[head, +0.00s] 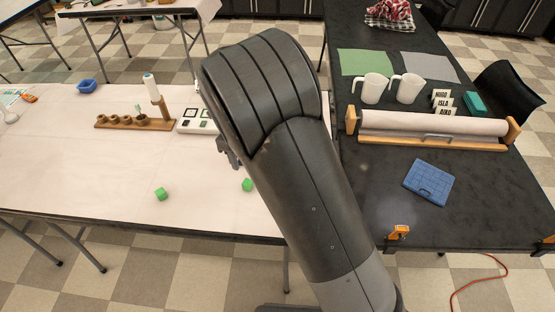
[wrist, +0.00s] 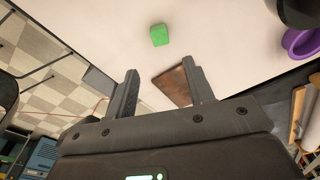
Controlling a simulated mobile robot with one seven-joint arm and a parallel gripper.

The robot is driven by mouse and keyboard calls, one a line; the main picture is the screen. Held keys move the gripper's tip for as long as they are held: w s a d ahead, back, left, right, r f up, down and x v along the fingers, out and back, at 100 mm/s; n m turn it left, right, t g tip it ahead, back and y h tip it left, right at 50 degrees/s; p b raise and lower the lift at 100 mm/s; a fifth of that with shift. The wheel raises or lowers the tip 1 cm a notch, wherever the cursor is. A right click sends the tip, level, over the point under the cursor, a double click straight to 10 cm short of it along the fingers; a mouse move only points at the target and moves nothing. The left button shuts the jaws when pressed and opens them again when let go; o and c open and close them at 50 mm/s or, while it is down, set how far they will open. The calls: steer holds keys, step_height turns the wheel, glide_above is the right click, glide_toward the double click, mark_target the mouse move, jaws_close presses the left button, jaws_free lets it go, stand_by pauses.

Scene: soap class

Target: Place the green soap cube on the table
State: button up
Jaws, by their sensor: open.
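Two green soap cubes lie on the white-topped table (head: 60,150) in the head view: one cube (head: 161,194) left of my arm, the other (head: 247,185) close beside my arm. The wrist view shows one green cube (wrist: 159,35) on the pale table top (wrist: 215,40), beyond the fingertips and apart from them; I cannot tell which of the two it is. My gripper (wrist: 161,66) is open, with nothing between its fingers. In the head view my arm hides most of the gripper; only a small part of it (head: 228,152) shows.
The front-left table top is clear.

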steer(key=shift+r, duration=0.1)
steer(key=s+d+r+n+t+y, duration=0.1)
steer(key=s+d+r+n, duration=0.2)
steer(key=d+r+n, duration=0.35)
steer(key=s+d+r+n+t+y, duration=0.1)
steer(key=s+d+r+n, duration=0.15)
steer(key=d+r, duration=0.75)
steer(key=s+d+r+n+t, duration=0.2)
steer(key=s+d+n, duration=0.4)
steer(key=s+d, duration=0.1)
steer(key=s+d+r+n+t+h, duration=0.1)
steer(key=s+d+r+n+t, duration=0.1)
steer(key=s+d+n, duration=0.4)
steer(key=s+r+n, duration=0.1)
steer(key=s, duration=0.3)
steer(key=shift+d+r+n, duration=0.25)
steer(key=shift+d+n, duration=0.05)
steer(key=shift+d, duration=0.05)
